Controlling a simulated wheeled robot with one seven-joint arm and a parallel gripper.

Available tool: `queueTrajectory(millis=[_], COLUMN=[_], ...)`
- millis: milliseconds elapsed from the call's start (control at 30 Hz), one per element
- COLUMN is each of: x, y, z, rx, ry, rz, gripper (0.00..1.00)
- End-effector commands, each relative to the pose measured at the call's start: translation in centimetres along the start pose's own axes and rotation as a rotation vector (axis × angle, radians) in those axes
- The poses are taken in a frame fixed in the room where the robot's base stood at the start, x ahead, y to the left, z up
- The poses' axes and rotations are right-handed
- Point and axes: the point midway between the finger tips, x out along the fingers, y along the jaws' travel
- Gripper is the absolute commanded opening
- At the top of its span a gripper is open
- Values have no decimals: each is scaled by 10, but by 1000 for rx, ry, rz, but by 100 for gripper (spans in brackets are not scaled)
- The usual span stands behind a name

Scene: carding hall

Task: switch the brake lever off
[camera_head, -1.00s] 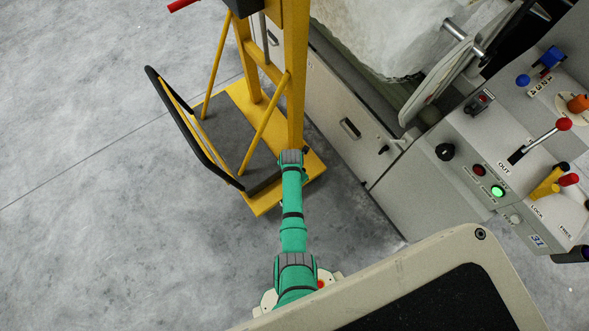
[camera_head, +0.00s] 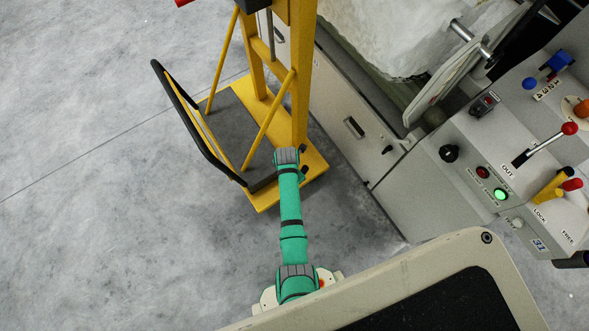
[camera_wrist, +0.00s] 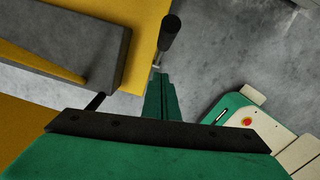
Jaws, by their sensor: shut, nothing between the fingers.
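The control panel (camera_head: 470,130) of the machine is at the right in the head view. On it a yellow lever (camera_head: 550,188) with a red grip (camera_head: 572,184) stands by the marks LOCK and FREE, tilted to the upper right. I take it for the brake lever; no brake label is readable. Another lever with a red ball (camera_head: 569,128) stands near the mark OUT. My green arm stretches up the middle of the head view, well left of the panel. In the wrist view my gripper (camera_wrist: 160,78) is shut and empty; neither lever shows there.
A yellow trolley (camera_head: 315,160) with a black rail (camera_head: 180,110) stands right by my arm's end. A dark rod-like piece (camera_wrist: 170,38) shows beyond my fingertips; contact is unclear. A lit green button (camera_head: 501,195) and black knob (camera_head: 449,153) are on the panel. Floor left is clear.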

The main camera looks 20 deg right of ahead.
Motion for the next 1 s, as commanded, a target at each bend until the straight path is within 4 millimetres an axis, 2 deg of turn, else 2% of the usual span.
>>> queueTrajectory(millis=[100, 200, 400, 1000], x=[-25, -41, -61, -66], y=[-2, -4, -7, -6], z=[7, 12, 18, 18], rx=[4, 9, 12, 8], ry=[-2, -2, -1, 0], rz=[2, 1, -1, -2], gripper=[0, 0, 0, 0])
